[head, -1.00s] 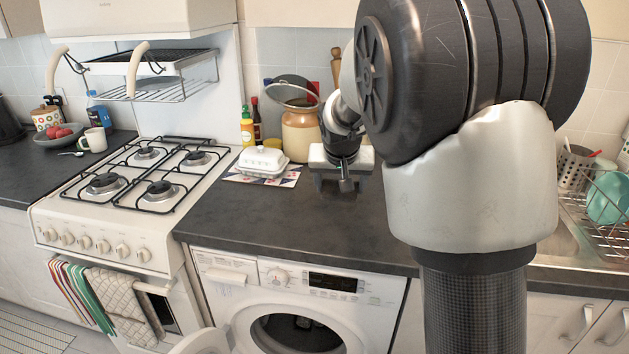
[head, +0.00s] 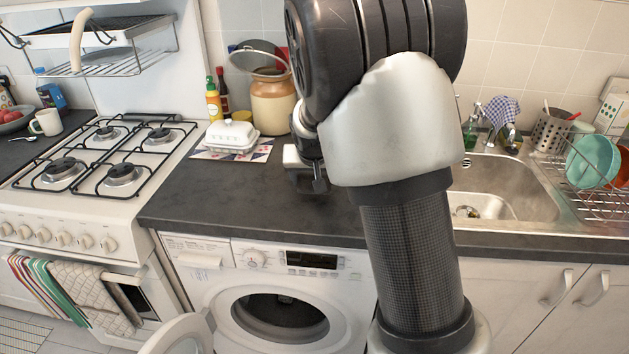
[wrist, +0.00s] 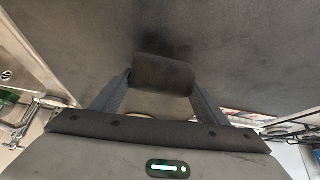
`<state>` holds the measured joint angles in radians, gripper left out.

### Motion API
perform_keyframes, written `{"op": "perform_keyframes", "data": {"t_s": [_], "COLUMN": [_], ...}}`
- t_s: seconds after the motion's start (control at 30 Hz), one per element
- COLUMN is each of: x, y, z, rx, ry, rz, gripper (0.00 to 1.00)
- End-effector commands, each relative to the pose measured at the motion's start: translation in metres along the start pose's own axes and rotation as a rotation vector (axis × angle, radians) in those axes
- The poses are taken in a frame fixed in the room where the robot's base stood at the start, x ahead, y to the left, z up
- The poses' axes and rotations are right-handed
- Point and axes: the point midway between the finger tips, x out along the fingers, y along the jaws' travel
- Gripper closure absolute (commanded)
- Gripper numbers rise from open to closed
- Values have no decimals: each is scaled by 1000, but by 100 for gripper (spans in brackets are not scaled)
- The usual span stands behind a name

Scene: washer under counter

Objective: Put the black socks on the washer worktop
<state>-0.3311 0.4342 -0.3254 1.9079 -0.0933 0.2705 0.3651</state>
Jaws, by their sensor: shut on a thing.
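The black socks (wrist: 163,73) are a dark rolled bundle between the two fingers of my gripper (wrist: 160,84) in the wrist view. The gripper is shut on them. In the head view my gripper (head: 312,182) points down over the dark grey worktop (head: 215,195) above the washer (head: 270,290). The bundle is hard to make out there against the dark surface. A dark shadow lies close to the bundle on the worktop in the wrist view. I cannot tell whether the socks touch the worktop.
A white butter dish (head: 231,136) on a patterned mat and a beige-brown jar (head: 272,105) stand behind and left of my gripper. The hob (head: 110,155) is at left, the sink (head: 500,195) at right. The worktop's front middle is clear. The washer door (head: 180,335) hangs open.

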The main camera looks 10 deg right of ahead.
Motion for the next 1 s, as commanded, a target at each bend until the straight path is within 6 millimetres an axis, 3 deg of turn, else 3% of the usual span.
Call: {"op": "perform_keyframes", "data": {"t_s": [0.4,0.43,0.53,0.83,1.0], "x": [10,8,8,6,-11], "y": [0,0,0,0,-1], "z": [6,5,5,4,1], "rx": [1,1,1,1,1], "ry": [1,1,1,1,4], "rz": [0,0,0,0,-2], "gripper": [54,29,13,13,13]}}
